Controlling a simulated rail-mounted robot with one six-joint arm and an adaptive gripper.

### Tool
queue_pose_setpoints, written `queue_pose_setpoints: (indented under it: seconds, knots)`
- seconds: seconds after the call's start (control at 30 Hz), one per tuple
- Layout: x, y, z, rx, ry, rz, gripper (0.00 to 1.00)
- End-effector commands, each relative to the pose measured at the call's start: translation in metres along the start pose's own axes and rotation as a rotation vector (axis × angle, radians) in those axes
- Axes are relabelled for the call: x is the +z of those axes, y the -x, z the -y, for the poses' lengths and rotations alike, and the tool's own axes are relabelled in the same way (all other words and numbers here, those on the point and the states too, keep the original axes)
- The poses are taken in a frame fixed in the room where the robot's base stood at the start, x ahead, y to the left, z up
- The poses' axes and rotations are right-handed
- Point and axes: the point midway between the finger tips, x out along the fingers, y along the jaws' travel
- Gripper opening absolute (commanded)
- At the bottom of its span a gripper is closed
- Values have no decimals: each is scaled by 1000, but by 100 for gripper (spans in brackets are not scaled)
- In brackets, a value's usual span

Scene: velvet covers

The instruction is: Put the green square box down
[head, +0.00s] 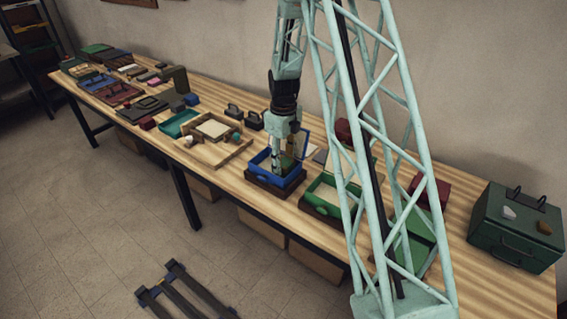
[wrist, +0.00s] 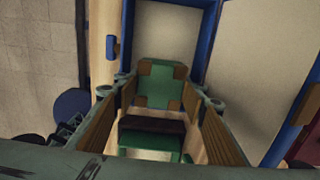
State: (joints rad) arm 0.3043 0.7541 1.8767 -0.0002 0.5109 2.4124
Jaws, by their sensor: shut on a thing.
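In the head view my gripper (head: 283,167) points down inside the outline of an open blue case (head: 262,164) with a pale lining. Only a sliver of the green box (head: 288,161) shows there, behind the fingers. In the wrist view the blue rim (wrist: 208,45) and pale lining lie beyond the box. I cannot tell whether the box touches the case floor.
An open green case (head: 322,207) stands just right of the blue one. A wooden tray (head: 228,157) and an open teal case (head: 175,125) lie to the left. A large green chest (head: 495,235) stands at the right end. Many cases crowd the table's far left.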

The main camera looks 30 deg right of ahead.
Motion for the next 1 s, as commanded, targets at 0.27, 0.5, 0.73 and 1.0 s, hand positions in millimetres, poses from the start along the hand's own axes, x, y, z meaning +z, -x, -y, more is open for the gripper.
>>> queue_pose_setpoints:
  seconds: [0.27, 0.5, 0.73, 1.0]
  knots:
    - [0, -2, 0, 0, 0, 0, 42]
    - [0, -2, 0, 0, 0, 0, 52]
    - [0, -1, 0, 0, 0, 0, 52]
    - [0, 10, 0, -1, 0, 1, 52]
